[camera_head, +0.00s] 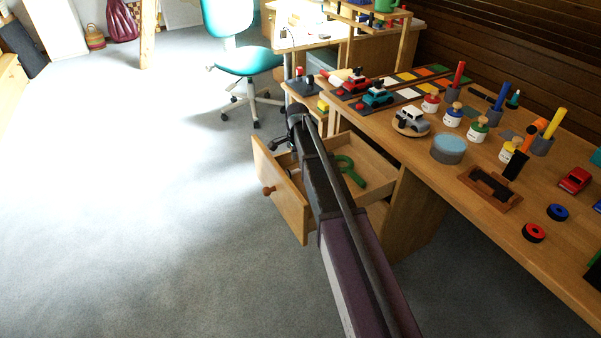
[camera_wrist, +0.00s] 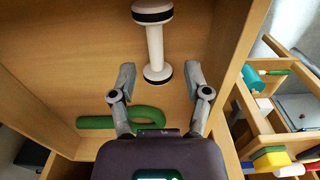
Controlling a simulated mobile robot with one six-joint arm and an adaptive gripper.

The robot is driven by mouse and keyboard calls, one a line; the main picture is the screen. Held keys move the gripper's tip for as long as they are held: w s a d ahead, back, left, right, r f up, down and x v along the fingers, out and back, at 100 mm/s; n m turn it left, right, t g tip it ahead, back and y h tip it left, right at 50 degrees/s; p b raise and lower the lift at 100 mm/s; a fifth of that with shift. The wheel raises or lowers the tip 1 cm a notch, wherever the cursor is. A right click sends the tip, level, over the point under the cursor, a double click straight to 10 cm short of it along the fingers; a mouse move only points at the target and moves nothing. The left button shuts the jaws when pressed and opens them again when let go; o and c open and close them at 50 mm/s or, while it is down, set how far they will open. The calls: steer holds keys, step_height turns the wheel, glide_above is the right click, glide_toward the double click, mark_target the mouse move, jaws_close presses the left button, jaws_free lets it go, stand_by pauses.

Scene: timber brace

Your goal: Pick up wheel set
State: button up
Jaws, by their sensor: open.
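The wheel set (camera_wrist: 155,42) shows in the wrist view as a pale axle with a dark-rimmed wheel at each end. It lies in the open wooden drawer (camera_head: 278,192), whose floor also fills much of the wrist view. My gripper (camera_wrist: 161,78) is open and empty. Its two fingers stand wide apart, with the wheel set's near wheel in the picture between their tips. I cannot tell the height left between fingertips and wheel. In the head view my arm hides most of the wheel set.
A green curved object (camera_head: 349,168) lies in the drawer, close to my left finger in the wrist view (camera_wrist: 125,117). Drawer walls surround the space. The workbench (camera_head: 480,225) beside it holds toy cars, paint jars and a grey-blue tin (camera_head: 448,149). The floor at left is clear.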

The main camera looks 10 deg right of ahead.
mark_target(297, 171)
steer(key=shift+d+f+b, duration=0.15)
steer(key=shift+f+b, duration=1.6)
steer(key=shift+f, duration=0.25)
jaws_close()
